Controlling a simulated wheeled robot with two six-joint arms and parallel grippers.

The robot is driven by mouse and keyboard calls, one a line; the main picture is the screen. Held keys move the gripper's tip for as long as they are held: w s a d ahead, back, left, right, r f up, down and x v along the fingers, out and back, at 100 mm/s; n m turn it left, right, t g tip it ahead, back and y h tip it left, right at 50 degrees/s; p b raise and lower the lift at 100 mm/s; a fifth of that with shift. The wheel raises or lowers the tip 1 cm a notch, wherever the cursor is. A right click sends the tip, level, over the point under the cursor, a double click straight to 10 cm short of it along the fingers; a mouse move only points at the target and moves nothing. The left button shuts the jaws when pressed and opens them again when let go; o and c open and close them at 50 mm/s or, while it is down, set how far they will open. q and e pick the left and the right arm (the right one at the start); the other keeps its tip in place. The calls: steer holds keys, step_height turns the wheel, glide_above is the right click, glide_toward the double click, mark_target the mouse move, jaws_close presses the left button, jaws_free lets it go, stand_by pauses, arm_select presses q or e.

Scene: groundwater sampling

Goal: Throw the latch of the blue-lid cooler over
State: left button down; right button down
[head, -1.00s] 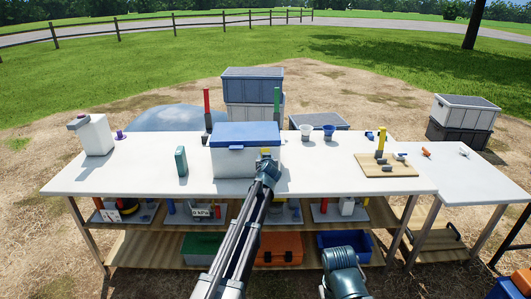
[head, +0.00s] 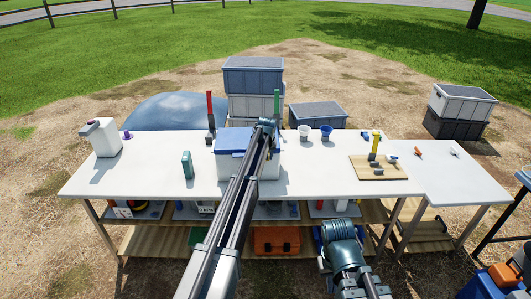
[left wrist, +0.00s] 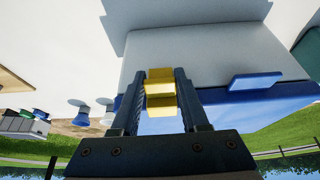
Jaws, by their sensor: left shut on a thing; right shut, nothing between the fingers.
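The blue-lid cooler (head: 232,140) stands on the white table, white-bodied with its lid down; my left arm crosses its front. My left gripper (head: 266,126) shows at the end of that arm, above the lid in the head view; its fingertips are hidden there. In the left wrist view, which is upside down, my left gripper (left wrist: 160,88) is shut on the yellow latch (left wrist: 161,97) at the edge between cooler body and blue lid (left wrist: 260,95). My right gripper (head: 341,235) is low in front of the table, away from the cooler, shut and empty.
Red-handled (head: 210,108) and green-handled (head: 277,104) tools stand close behind.

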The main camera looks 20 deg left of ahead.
arm_select(q)
steer(key=shift+w+r+g+p, duration=0.2)
steer(key=shift+w+g+p, duration=0.3)
steer(key=shift+g, duration=0.3)
steer(key=shift+s+h, duration=0.15)
steer(key=shift+h, duration=0.15)
steer(key=shift+c, duration=2)
jaws_free()
steer(key=shift+r, duration=0.1)
steer(key=shift+r+p, duration=0.4)
steer(key=shift+p, duration=0.25)
steer(key=p+v, duration=1.2)
steer(key=shift+r, duration=0.4)
